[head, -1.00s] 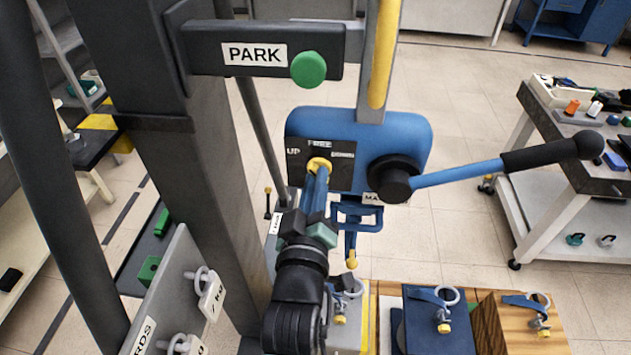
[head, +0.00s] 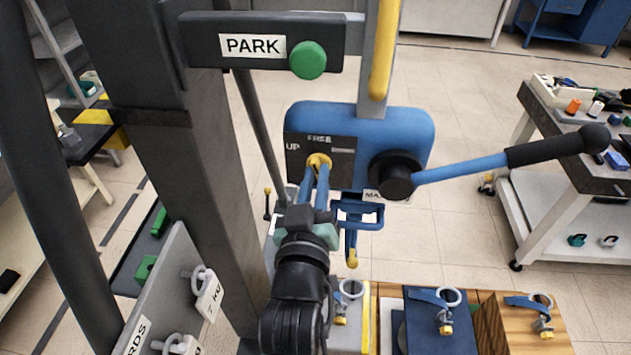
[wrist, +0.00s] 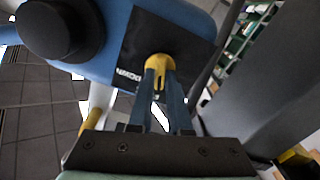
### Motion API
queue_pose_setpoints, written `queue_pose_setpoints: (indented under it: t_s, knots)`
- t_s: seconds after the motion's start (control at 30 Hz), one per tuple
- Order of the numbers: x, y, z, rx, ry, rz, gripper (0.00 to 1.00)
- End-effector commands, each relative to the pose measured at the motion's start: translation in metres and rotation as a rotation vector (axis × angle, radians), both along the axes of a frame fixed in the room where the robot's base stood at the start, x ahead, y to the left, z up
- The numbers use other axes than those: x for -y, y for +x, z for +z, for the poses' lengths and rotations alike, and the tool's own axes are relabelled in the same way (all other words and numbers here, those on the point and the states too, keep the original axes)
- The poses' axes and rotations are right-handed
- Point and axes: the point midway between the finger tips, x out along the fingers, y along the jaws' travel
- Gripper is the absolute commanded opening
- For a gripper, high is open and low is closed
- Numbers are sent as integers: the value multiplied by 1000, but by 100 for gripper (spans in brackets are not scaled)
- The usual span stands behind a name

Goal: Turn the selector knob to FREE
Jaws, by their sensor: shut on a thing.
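The yellow selector knob (head: 319,161) is on the black plate (head: 304,158) at the left of the blue housing (head: 408,125). The plate reads UP at left and FREE at top; the label at right is blurred here. In the wrist view the knob (wrist: 159,62) sits at the end of my gripper (wrist: 160,72), whose two blue fingers are shut on it. DOWN is legible on the plate there. The fingers hide part of the knob, so I cannot tell which label it points to.
A long blue lever (head: 462,168) with a black grip extends right from the housing. A PARK bar (head: 215,52) with a green button (head: 308,60) is above. A blue hook (head: 352,240) hangs below. Blocks with rings (head: 440,310) stand at the bottom. A trolley (head: 560,150) is at right.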

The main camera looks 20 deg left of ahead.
Motion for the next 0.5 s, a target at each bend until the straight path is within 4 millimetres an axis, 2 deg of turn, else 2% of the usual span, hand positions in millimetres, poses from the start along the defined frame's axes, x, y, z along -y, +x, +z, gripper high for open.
queue_pose_setpoints:
  t_s: [0.2,0.5]
  knots:
    - [1,0,-1,-43,151,0,0]
    - [1,0,-1,-81,278,0,0]
